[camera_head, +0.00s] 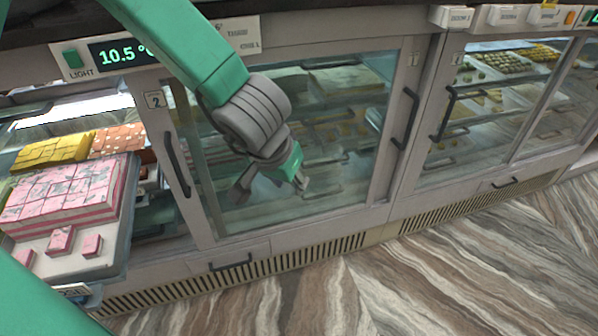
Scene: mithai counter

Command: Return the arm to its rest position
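My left arm (190,50) is green and reaches down from the top left, in front of the glass of the counter. My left gripper (272,187) is at its end, grey with a green part. Its fingers are spread apart, with nothing seen between them. It hangs in front of the glass door (335,190) marked 2, and I cannot tell how close it is to the glass. My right gripper is not in view. Another green link of mine fills the bottom left corner.
A tray (112,245) of pink sweets (70,190) juts out at the left, with yellow sweets (52,152) behind. Dark door handles (178,165) stand out from the counter front. More glazed cases are at the right. The striped floor (440,270) is clear.

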